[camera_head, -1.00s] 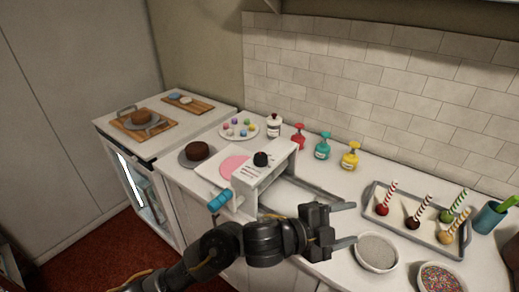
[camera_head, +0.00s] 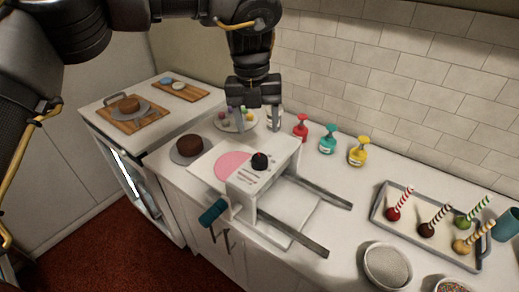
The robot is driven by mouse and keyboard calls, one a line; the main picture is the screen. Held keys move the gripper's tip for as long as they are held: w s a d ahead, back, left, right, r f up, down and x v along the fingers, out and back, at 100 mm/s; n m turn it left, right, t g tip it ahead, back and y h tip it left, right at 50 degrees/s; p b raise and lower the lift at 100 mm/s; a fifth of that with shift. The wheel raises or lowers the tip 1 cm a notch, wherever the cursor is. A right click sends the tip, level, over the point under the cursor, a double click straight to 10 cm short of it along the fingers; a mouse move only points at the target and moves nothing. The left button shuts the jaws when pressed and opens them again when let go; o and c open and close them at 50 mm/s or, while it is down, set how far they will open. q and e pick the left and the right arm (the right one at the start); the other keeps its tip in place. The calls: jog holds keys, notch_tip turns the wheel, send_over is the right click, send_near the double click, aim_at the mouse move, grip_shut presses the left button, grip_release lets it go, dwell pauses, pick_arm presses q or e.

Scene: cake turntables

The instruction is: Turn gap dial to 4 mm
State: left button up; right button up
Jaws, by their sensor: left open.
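The gap dial (camera_head: 260,161) is a small black knob on top of a white machine (camera_head: 268,185) with printed lines beside it. A pink disc (camera_head: 233,165) lies on the machine's left part. A teal crank handle (camera_head: 212,212) sticks out at its front left. My left gripper (camera_head: 259,138) is open and points down, its two fingers just above and behind the dial in the picture, apparently clear of it. The dial's setting is too small to read. My right gripper is not in view.
A chocolate cake (camera_head: 190,144) stands on a plate left of the machine. Behind are red, teal and yellow pump bottles (camera_head: 328,140). Two rails (camera_head: 318,192) extend right from the machine. A tray of cake pops (camera_head: 380,209) and a bowl (camera_head: 387,265) stand farther right.

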aim_at(259, 158)
pick_arm(q)
notch_tip(259, 158, down, 10)
jog(key=shift+d+f+p, duration=0.1)
jog(key=shift+d+p, duration=0.05)
jog(key=shift+p, duration=1.05)
jog(key=c, duration=1)
jog(key=shift+o, duration=0.2)
